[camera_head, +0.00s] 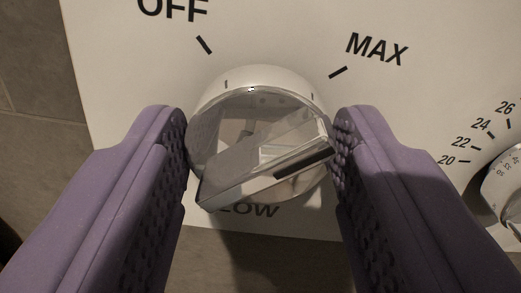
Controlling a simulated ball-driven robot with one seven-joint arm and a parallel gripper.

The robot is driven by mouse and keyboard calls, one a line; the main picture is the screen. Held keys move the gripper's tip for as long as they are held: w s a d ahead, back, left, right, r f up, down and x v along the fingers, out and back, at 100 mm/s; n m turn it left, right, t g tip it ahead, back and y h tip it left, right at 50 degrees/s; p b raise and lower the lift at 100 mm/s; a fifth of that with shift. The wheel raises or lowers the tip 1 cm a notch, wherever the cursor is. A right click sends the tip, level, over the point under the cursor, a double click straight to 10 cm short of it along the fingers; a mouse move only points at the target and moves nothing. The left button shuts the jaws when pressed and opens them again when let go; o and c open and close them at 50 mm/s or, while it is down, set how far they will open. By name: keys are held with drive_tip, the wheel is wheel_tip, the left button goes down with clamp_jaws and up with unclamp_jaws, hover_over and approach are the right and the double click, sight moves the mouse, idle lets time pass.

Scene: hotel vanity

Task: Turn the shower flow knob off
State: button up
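The shower flow knob (262,168) is a round chrome dial with a raised bar grip across its face, in the middle of the view. The bar slants from lower left to upper right, with a dark mark near its right end. My gripper (261,135) has two purple padded fingers, one on each side of the knob. Both fingertips lie close against the knob's sides; whether they press on it I cannot tell. The white panel (270,35) carries the label OFF at upper left and MAX at upper right. A partly hidden label ending in LOW shows below the knob.
A second dial (503,185) with numbers from 20 to 26 around it is cut off at the right edge. Grey-brown tiled wall (35,110) shows left of the panel and below it.

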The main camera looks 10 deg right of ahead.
drive_tip(key=c, duration=0.5)
